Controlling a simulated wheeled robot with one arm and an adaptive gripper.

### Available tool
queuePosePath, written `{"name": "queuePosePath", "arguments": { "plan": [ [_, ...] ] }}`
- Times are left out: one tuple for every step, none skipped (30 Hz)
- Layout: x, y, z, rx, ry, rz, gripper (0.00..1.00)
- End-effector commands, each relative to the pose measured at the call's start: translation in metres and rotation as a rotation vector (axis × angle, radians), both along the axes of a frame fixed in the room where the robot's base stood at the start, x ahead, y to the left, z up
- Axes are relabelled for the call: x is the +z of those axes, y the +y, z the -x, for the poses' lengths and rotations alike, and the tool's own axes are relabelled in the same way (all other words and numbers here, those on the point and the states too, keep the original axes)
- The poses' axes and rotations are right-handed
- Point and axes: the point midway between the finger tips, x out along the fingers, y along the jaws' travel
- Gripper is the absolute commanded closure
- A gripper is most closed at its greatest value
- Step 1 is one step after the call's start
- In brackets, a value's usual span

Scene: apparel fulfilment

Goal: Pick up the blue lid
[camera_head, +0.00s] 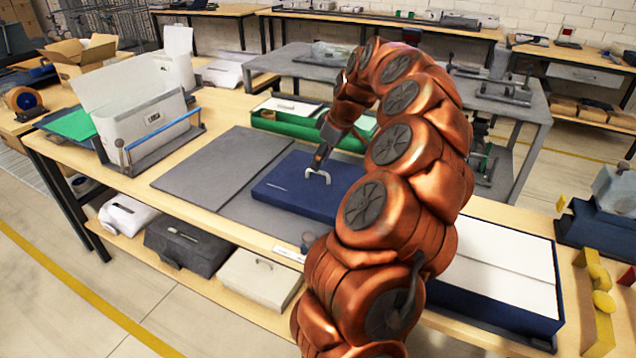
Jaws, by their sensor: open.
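The blue lid (285,190) lies flat on the grey mat in the middle of the wooden table. My gripper (317,178) is open over the lid's upper surface, with its tips pointing down. I cannot tell whether the fingertips touch the lid. My copper-coloured arm reaches in from the front and hides the lid's right end.
A dark blue box with white contents (497,270) stands at the right of the table. A green tray (268,124) sits behind the lid. A white bin (140,112) is at the left. The grey mat (215,175) left of the lid is clear.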

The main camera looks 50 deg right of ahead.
Motion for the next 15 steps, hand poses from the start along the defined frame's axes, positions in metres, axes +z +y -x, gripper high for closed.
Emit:
{"name": "queuePosePath", "arguments": {
  "plan": [
    [-0.003,0.0,-0.001,-0.001,0.0,0.0,0.59],
    [-0.004,0.0,-0.001,-0.001,0.0,0.0,0.59],
    [-0.006,-0.001,-0.002,-0.001,0.0,0.001,0.59],
    [-0.008,-0.001,-0.002,-0.002,0.0,0.001,0.59],
    [-0.01,-0.002,-0.003,-0.002,-0.001,0.001,0.59],
    [-0.014,-0.003,-0.003,-0.003,-0.001,0.001,0.59],
    [-0.017,-0.004,-0.004,-0.003,-0.001,0.001,0.59],
    [-0.021,-0.004,-0.005,-0.003,0.0,0.001,0.59],
    [-0.026,-0.005,-0.006,-0.002,0.0,0.0,0.59],
    [-0.031,-0.006,-0.006,-0.002,0.001,0.0,0.59],
    [-0.035,-0.006,-0.007,-0.001,0.001,-0.001,0.59],
    [-0.04,-0.005,-0.01,-0.001,0.0,-0.001,0.59],
    [-0.044,-0.004,-0.011,-0.001,0.0,0.0,0.59],
    [-0.047,-0.004,-0.013,-0.001,-0.001,0.0,0.59],
    [-0.05,-0.003,-0.014,-0.001,-0.002,0.0,0.59]
  ]
}}
